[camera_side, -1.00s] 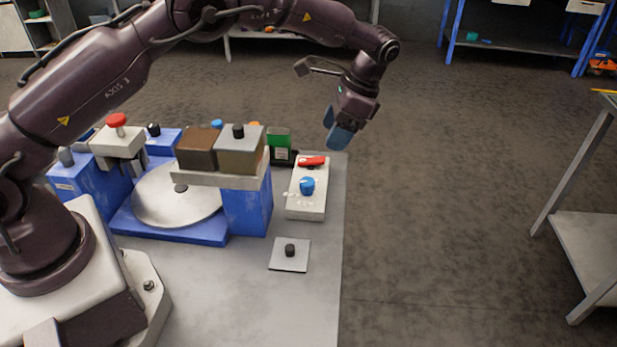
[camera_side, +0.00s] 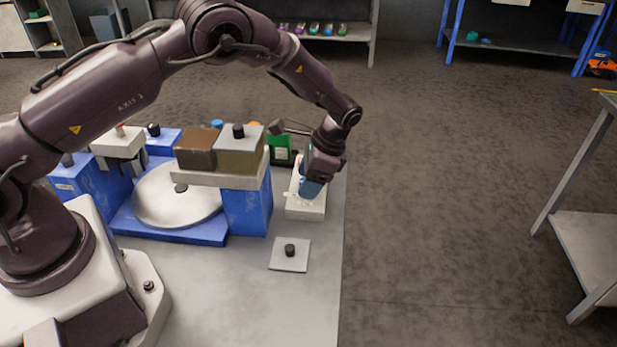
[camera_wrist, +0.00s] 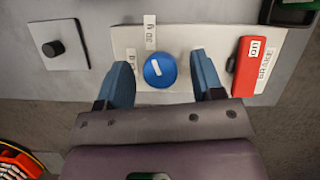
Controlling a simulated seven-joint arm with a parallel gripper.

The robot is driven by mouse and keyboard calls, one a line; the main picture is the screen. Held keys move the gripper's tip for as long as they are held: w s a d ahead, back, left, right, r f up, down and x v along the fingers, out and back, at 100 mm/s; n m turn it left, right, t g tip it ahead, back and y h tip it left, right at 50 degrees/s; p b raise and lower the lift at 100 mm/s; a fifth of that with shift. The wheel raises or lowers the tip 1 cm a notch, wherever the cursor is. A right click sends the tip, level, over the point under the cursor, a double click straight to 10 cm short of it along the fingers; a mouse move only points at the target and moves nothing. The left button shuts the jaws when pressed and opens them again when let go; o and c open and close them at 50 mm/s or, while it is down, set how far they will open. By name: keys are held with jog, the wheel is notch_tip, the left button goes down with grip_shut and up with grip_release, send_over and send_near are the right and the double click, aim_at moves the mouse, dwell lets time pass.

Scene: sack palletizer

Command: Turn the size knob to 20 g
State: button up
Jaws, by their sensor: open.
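The size knob (camera_wrist: 160,70) is a round blue knob with a white mark on its top. It sits on a white panel (camera_wrist: 185,33); the panel also shows in the side view (camera_side: 305,211). A label (camera_wrist: 150,33) beside the knob seems to read 30 g; another small label at the knob's left is partly hidden by a finger. My gripper (camera_wrist: 163,62) is open, with one blue finger on each side of the knob and visible gaps between. In the side view my gripper (camera_side: 311,188) is low over the panel and hides the knob.
A red brake switch (camera_wrist: 246,66) marked ON is close to the right finger in the wrist view. A plate with a black knob (camera_side: 290,250) lies in front of the panel. A blue stand (camera_side: 247,207) with blocks on top and a turntable (camera_side: 177,198) are at the left.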

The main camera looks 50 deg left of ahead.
jog(key=c, duration=0.9)
jog(key=shift+n, duration=0.3)
jog(key=n+h, duration=0.1)
jog(key=n, duration=0.2)
jog(key=n+h, duration=0.1)
jog(key=n, duration=0.2)
jog(key=shift+a+g+h, duration=0.1)
jog(key=shift+g+h, duration=0.2)
jog(key=n+h, duration=0.1)
jog(key=n, duration=0.2)
jog(key=shift+n, duration=0.4)
jog(key=shift+n+t+h, duration=0.4)
jog(key=shift+n+h, duration=0.4)
jog(key=shift+n, duration=1.1)
